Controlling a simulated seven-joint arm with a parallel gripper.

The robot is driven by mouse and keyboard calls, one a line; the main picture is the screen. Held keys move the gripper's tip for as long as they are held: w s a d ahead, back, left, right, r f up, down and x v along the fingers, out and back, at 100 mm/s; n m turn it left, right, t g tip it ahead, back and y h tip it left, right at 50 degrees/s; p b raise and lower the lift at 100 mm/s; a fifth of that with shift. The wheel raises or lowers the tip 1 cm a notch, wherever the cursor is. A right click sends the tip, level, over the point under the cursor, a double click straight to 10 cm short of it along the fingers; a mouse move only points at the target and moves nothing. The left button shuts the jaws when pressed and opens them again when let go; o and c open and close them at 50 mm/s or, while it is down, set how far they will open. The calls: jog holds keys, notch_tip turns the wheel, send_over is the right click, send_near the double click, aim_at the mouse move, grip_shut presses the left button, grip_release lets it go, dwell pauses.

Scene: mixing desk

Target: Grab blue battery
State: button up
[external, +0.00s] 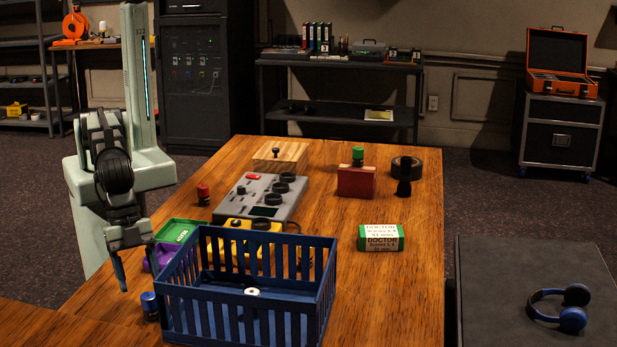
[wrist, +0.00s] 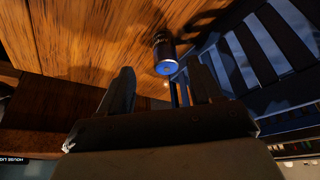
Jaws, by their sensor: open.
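The blue battery (external: 149,304) stands on the wooden desk just left of the blue crate. In the wrist view the blue battery (wrist: 165,62) shows its round blue end, ahead of the fingertips and nearer the right finger. My gripper (external: 137,268) is open and empty, with its fingers pointing down above and a little left of the battery. In the wrist view my gripper (wrist: 163,80) shows its two dark fingers spread apart, with nothing between them.
The blue slatted crate (external: 245,312) is close beside the battery; it holds a small white round thing (external: 252,292). A purple object (external: 160,258) and a green tray (external: 182,233) lie behind. A red battery (external: 203,194) and a grey control box (external: 262,198) are farther back.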

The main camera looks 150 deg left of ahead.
aim_at(147, 294)
jog(key=shift+w+a+x, duration=0.1)
jog(key=shift+a+x, duration=0.05)
jog(key=shift+x, duration=1.4)
jog(key=shift+w+a+x, duration=0.15)
jog(key=shift+x, duration=1.35)
jog(key=shift+r, duration=0.1)
jog(key=shift+c, duration=0.3)
jog(key=c, duration=1.1)
jog(key=shift+r, duration=0.15)
